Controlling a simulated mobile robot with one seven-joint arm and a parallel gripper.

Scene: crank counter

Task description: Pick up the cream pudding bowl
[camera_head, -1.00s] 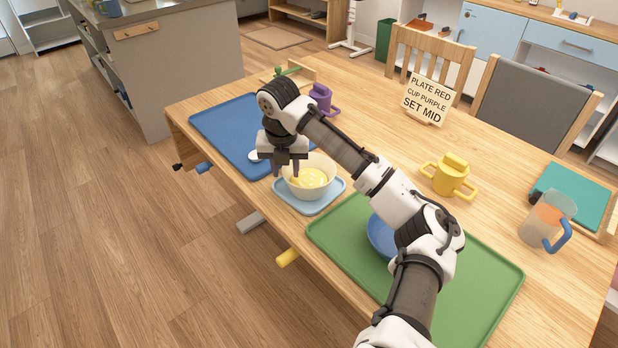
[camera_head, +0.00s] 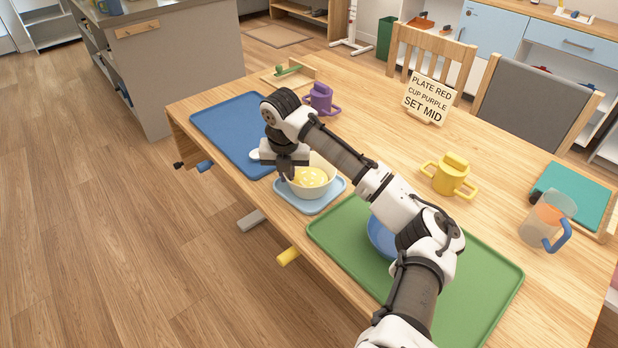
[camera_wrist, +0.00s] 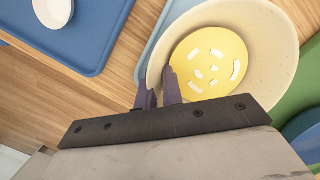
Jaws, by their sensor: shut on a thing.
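The cream pudding bowl (camera_head: 322,188) stands upright on a small light-blue tray (camera_head: 338,196), with yellow pudding (camera_head: 309,177) inside. My gripper (camera_head: 289,177) points down at the bowl's left side. In the wrist view the bowl (camera_wrist: 276,28) fills the upper right, and white marks lie on the yellow pudding (camera_wrist: 189,44). There my gripper (camera_wrist: 158,92) has its two fingers close together at the bowl's lower-left rim, one inside and one outside. It is shut on the rim. The bowl appears to rest on the tray; I see no clear gap below it.
A blue tray (camera_head: 215,122) with a white piece lies left of the bowl, and a green tray (camera_head: 475,285) with a blue bowl (camera_head: 380,238) lies right. Purple (camera_head: 320,99) and yellow (camera_head: 451,176) two-handled cups stand behind. Knobs stick out along the front table edge.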

